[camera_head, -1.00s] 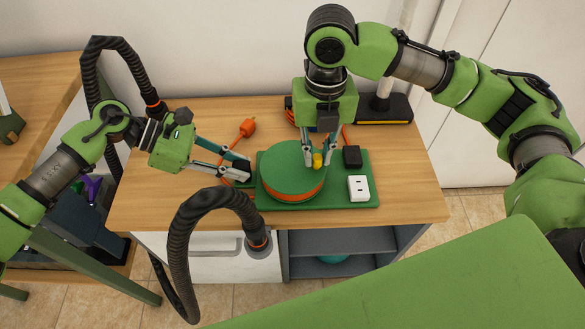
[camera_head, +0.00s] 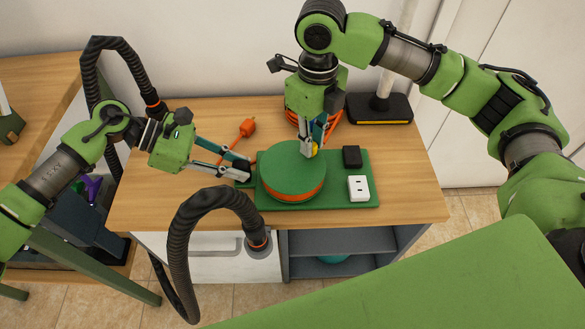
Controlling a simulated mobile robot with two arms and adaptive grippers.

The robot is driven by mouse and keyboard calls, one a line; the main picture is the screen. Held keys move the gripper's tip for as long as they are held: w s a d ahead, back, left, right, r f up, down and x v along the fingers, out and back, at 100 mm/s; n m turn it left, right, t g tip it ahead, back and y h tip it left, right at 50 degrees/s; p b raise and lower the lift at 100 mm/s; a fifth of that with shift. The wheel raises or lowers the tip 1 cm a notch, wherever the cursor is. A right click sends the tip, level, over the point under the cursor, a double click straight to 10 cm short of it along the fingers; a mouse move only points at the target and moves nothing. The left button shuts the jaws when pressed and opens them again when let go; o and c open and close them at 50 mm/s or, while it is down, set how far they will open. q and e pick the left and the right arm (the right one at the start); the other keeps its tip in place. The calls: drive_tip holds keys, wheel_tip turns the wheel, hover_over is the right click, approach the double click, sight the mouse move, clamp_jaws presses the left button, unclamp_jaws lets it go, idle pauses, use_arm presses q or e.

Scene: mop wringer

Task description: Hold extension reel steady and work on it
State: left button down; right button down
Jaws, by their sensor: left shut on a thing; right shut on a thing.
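The extension reel has a round green drum (camera_head: 290,168) with an orange band around its lower side. It sits on a flat green base (camera_head: 330,199) on the wooden table. A black box (camera_head: 352,156) and a white socket (camera_head: 358,188) are on the base's right side. My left gripper (camera_head: 243,172) is shut on a dark part at the base's left edge, mostly hidden by the fingers. My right gripper (camera_head: 310,150) comes down from above and is shut on a small yellow knob (camera_head: 314,151) at the drum's back right edge.
An orange plug (camera_head: 247,128) and cable lie behind the reel. An orange coil (camera_head: 334,125) is partly hidden behind my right gripper. A black stand base (camera_head: 380,108) with a pole is at the back right. The table's right front (camera_head: 415,195) is clear.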

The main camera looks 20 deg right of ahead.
drive_tip(key=shift+w, duration=0.15)
drive_tip(key=n, duration=0.1)
drive_tip(key=w+n, duration=0.1)
drive_tip(key=shift+a+n, duration=0.25)
drive_tip(key=shift+n, duration=0.05)
drive_tip(key=c, duration=1.8)
unclamp_jaws()
drive_tip(key=shift+c, duration=0.2)
wheel_tip(320, 180, up, 12)
